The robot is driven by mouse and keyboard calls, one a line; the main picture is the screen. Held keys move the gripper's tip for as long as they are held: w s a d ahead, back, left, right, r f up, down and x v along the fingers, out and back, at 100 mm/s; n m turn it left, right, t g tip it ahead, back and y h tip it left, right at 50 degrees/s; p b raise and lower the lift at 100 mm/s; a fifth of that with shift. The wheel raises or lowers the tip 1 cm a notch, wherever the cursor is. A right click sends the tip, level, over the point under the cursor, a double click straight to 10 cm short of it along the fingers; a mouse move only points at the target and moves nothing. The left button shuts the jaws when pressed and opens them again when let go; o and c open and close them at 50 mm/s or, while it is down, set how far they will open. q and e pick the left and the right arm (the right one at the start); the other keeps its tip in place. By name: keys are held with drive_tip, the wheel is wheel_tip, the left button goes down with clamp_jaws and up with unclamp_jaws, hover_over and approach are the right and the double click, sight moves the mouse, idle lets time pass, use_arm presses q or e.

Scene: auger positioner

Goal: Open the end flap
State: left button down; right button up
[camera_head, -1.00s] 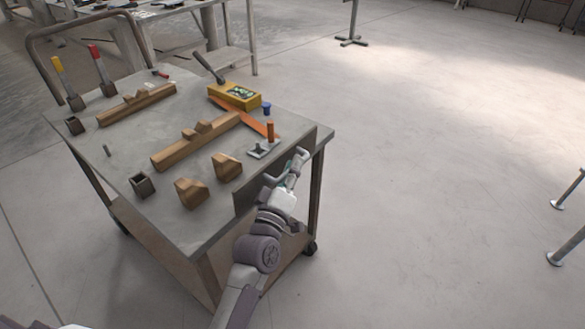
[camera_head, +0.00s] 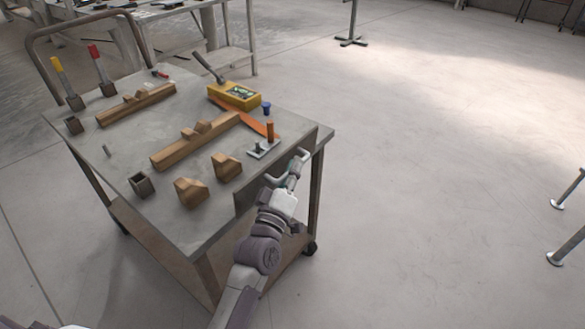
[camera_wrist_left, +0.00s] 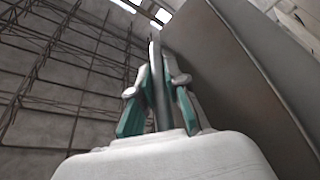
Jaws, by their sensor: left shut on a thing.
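The end flap (camera_head: 246,199) is a dark grey panel along the near right end of the cart top, beside the table surface. It also fills the right side of the left wrist view (camera_wrist_left: 235,50). A pale bar handle (camera_head: 303,153) stands off its outer face. My left gripper (camera_head: 293,171) is at this handle, its arm reaching up from below. In the left wrist view, the teal-padded fingers (camera_wrist_left: 158,88) are closed on both sides of a grey bar. The fingers hide part of the handle. My right gripper is out of view.
The metal cart top (camera_head: 110,170) carries wooden blocks (camera_head: 191,192), long wooden bars (camera_head: 195,142), a yellow box (camera_head: 234,96), an orange strip (camera_head: 255,125) and brushes (camera_head: 102,70). Open concrete floor (camera_head: 430,200) lies to the right.

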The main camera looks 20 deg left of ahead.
use_arm(q)
wheel_tip(320, 180, down, 11)
drive_tip(key=d+m+g+h+b, duration=0.1)
drive_tip(key=m+h, duration=0.4)
drive_tip(key=m, duration=0.7)
drive_tip(key=s+d+m+g+h+b, duration=0.1)
drive_tip(key=m+h+b, duration=0.3)
drive_tip(key=m, duration=0.7)
drive_tip(key=shift+d+m+g+h, duration=0.3)
drive_tip(key=shift+d+m+h, duration=0.1)
drive_tip(key=shift+h, duration=0.5)
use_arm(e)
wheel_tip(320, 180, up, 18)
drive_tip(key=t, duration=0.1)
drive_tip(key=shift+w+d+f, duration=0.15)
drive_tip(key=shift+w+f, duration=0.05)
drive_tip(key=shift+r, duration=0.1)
use_arm(q)
drive_tip(key=c, duration=1.4)
unclamp_jaws()
drive_tip(key=shift+c, duration=0.2)
drive_tip(key=shift+s, duration=0.1)
drive_tip(key=v, duration=1.2)
